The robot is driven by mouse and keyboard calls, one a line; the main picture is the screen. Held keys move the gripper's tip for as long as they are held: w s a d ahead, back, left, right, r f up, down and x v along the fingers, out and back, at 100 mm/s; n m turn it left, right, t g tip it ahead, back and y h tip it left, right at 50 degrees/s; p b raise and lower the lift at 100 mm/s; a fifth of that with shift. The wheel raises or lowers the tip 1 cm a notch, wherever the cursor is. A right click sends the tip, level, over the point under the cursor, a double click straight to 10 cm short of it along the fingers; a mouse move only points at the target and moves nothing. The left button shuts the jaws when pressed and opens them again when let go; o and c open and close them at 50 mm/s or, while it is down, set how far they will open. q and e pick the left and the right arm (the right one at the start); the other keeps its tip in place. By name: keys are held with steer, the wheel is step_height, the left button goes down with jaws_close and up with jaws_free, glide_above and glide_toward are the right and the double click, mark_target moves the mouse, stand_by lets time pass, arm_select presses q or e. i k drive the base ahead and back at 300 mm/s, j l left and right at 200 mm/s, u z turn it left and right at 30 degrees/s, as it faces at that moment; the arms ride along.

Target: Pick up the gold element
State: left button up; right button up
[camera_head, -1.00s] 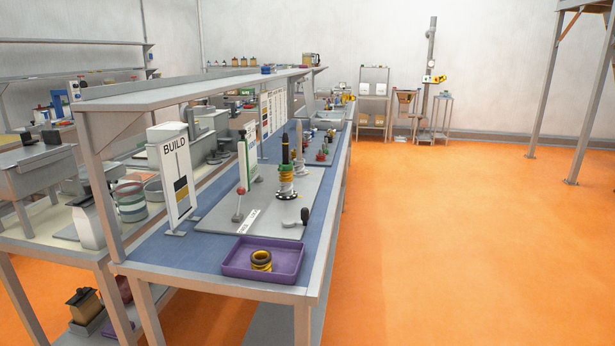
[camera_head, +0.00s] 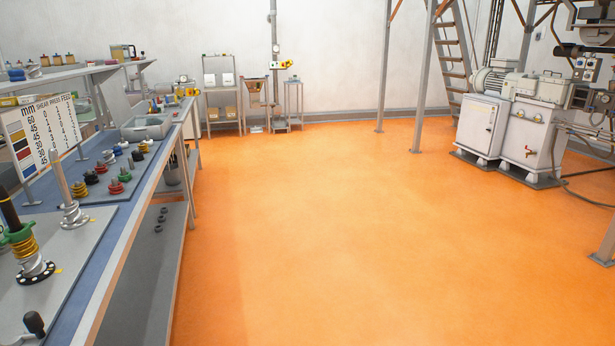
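A stack of gold rings (camera_head: 24,247) sits around the dark upright shaft (camera_head: 10,208) at the left edge, between a green collar and a black-and-white base ring. Several small coloured elements, with red, black, green and some yellow parts, stand on the bench farther back, around a red one (camera_head: 116,187). Neither of my grippers is in view.
The long workbench (camera_head: 120,245) runs along the left, with a chart board (camera_head: 40,135) and a second upright shaft (camera_head: 62,175). Open orange floor (camera_head: 300,220) fills the middle. A grey machine (camera_head: 510,120) and metal stairs (camera_head: 452,45) stand at the right; shelves (camera_head: 222,105) stand at the back.

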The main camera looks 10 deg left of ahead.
mark_target(79, 192)
steer(key=i+l, duration=0.1)
steer(key=i, duration=0.6)
steer(key=i+l+u, duration=0.1)
steer(key=i, duration=0.65)
